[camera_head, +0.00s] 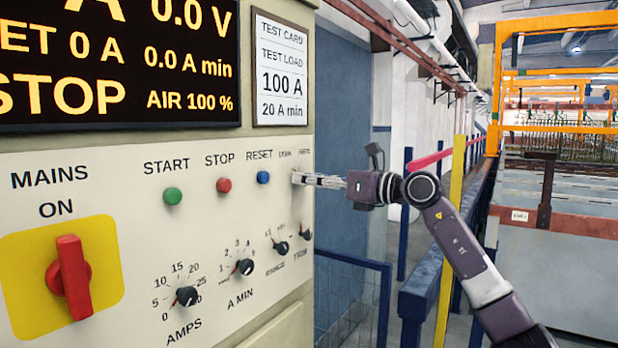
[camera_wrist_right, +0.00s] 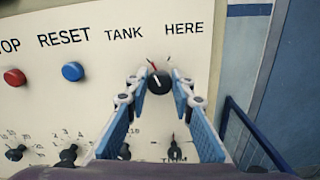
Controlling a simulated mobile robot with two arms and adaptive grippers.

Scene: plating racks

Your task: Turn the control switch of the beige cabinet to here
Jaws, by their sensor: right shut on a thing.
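The beige cabinet's panel (camera_head: 110,230) fills the left of the head view. Its control switch is a small black knob (camera_wrist_right: 158,82) below the labels TANK and HERE in the right wrist view. The knob's pointer mark leans up and to the left, toward the TANK side. My right gripper (camera_wrist_right: 158,80) has its two fingers on either side of the knob and is shut on it. In the head view my right gripper (camera_head: 297,178) reaches the panel from the right and hides the knob. My left gripper is not in view.
A red mains switch (camera_head: 71,277) on a yellow plate, green, red and blue buttons, and several black dials are on the same panel. The blue button (camera_wrist_right: 72,71) is left of the gripper. A blue railing (camera_head: 385,290) stands right of the cabinet.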

